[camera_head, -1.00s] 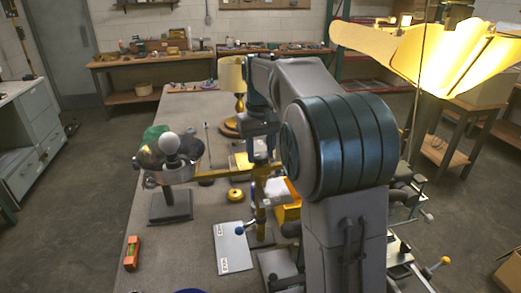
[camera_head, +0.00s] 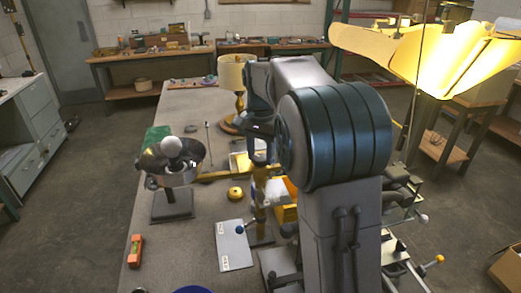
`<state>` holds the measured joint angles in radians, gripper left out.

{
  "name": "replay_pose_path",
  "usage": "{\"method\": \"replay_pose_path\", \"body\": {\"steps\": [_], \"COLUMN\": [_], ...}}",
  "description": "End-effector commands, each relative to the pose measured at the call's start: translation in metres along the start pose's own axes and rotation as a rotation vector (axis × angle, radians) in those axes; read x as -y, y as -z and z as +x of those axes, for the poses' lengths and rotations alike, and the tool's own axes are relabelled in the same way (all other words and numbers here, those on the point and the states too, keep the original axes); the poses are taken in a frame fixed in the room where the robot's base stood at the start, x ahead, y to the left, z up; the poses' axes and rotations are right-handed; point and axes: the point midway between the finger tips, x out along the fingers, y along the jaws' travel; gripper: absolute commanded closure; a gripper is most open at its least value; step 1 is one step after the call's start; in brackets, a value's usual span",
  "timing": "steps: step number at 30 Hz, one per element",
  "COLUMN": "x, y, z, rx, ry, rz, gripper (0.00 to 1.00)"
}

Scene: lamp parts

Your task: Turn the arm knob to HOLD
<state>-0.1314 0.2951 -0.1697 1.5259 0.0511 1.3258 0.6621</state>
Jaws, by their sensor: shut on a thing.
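My gripper (camera_head: 260,154) is small and partly hidden at the end of my arm, pointing down at the top of a yellow upright post (camera_head: 258,192). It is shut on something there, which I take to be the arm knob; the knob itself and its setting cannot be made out. A blue ball (camera_head: 239,229) sits low beside the post.
A metal reflector bowl (camera_head: 185,180) with a white bulb (camera_head: 172,147) stands on a dark base at left. A shaded lamp (camera_head: 232,76) stands behind.

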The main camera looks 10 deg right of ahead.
Motion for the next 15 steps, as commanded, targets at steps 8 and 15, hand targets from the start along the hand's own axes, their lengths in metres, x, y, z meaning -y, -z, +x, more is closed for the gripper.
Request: {"method": "replay_pose_path", "body": {"steps": [8,15], "x": [-0.0001,-0.0002], "y": [0.0006,0.0004], "z": [-0.0025,-0.0023], "rx": [-0.003,-0.003], "ry": [0.002,0.002], "rz": [0.26,0.483], "gripper": [0.84,0.84]}}
